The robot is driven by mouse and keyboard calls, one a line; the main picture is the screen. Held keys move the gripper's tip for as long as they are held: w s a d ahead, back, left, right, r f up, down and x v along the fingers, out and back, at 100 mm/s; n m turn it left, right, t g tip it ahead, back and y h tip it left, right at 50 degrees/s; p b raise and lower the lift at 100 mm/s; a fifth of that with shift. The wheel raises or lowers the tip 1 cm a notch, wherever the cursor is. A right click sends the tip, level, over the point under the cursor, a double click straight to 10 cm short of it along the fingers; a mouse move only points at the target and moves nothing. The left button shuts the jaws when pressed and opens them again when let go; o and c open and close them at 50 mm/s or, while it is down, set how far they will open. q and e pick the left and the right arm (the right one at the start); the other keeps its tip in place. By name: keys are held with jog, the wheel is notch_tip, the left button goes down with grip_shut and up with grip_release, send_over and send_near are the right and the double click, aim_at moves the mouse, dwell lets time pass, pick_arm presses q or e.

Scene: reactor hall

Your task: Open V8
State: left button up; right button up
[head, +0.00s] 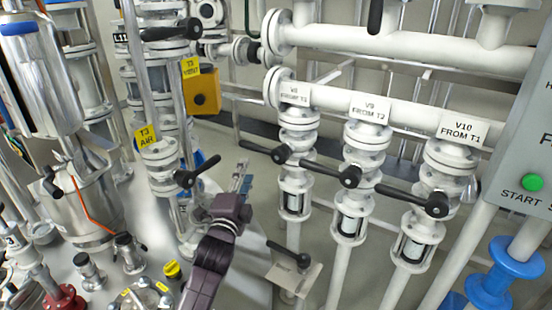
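The V8 valve (297,133) is a white flanged valve under the label "V8 FROM T3" (294,93), the leftmost of three in a row. Its black lever handle (262,149) points left from a round hub, roughly horizontal and across the vertical pipe. My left gripper (243,176) is just below and left of the handle's free end, seemingly apart from it. Its fingers are small and seen from behind, so I cannot tell whether they are open. My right gripper is not in view.
Valves V9 (366,136) and V10 (450,158) stand to the right with similar black levers. Another lever (288,252) is low near V8's pipe. A T3 AIR valve (160,165) with a black handle is left of my gripper. A grey panel (520,130) is at far right.

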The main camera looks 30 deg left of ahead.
aim_at(250, 149)
pick_arm(q)
jog(key=r, duration=0.2)
jog(key=w+r, duration=0.1)
jog(key=shift+a+r+t+y, duration=0.1)
jog(key=shift+r+t+y, duration=0.2)
jog(key=shift+t, duration=0.1)
jog(key=b+x, duration=0.1)
jog(key=x, duration=0.4)
jog(key=shift+w+a, duration=0.15)
jog(key=shift+w, duration=0.15)
jog(key=shift+w+a+r, duration=0.1)
jog(key=shift+w+a, duration=0.05)
jog(key=shift+w, duration=0.3)
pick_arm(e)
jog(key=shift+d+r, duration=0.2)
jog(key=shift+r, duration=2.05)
pick_arm(q)
grip_shut()
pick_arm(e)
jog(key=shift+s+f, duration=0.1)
